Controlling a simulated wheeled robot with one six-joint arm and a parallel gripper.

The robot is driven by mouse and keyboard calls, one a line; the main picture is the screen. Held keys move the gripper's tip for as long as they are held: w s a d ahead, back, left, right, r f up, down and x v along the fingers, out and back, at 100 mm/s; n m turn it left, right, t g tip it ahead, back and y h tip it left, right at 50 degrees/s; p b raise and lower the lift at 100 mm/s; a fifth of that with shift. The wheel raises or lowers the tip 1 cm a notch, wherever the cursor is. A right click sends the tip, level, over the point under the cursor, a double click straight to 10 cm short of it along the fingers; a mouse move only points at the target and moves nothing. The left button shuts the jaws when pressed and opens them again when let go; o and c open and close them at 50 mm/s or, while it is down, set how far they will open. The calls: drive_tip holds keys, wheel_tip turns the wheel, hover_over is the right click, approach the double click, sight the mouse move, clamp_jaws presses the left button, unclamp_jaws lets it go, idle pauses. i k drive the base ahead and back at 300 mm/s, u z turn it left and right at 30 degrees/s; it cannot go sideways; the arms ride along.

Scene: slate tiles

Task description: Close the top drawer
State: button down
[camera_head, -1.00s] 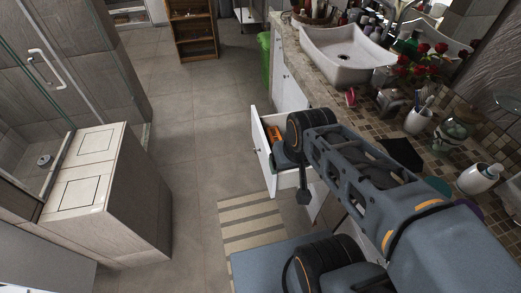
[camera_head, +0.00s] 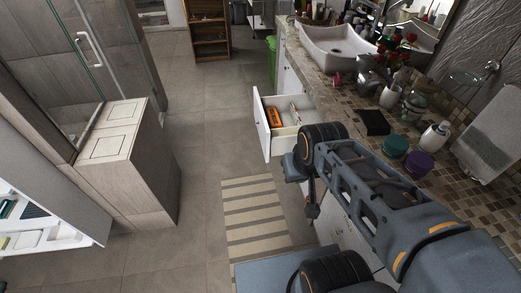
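The top drawer (camera_head: 262,126) is white and stands pulled out from the vanity, below the countertop. Its inside is in view, with an orange item (camera_head: 274,116) and a pale item (camera_head: 294,112) in it. My arm reaches in from the lower right, and its dark wrist is close to the near side of the drawer in the picture. My gripper (camera_head: 312,209) hangs below the wrist, nearer to me than the drawer and apparently apart from it. The fingers are small and dark, so I cannot tell whether they are open or shut.
The mosaic countertop (camera_head: 345,104) carries a white sink (camera_head: 335,46), bottles, jars and flowers. A striped rug (camera_head: 254,215) lies on the floor in front of the vanity. A wooden box-like bench (camera_head: 125,155) stands left. An open white cabinet (camera_head: 55,205) is at lower left. The floor between is clear.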

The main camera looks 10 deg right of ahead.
sight(294, 109)
drive_tip(key=u, duration=0.8)
drive_tip(key=i, duration=1.4)
drive_tip(key=u, duration=0.4)
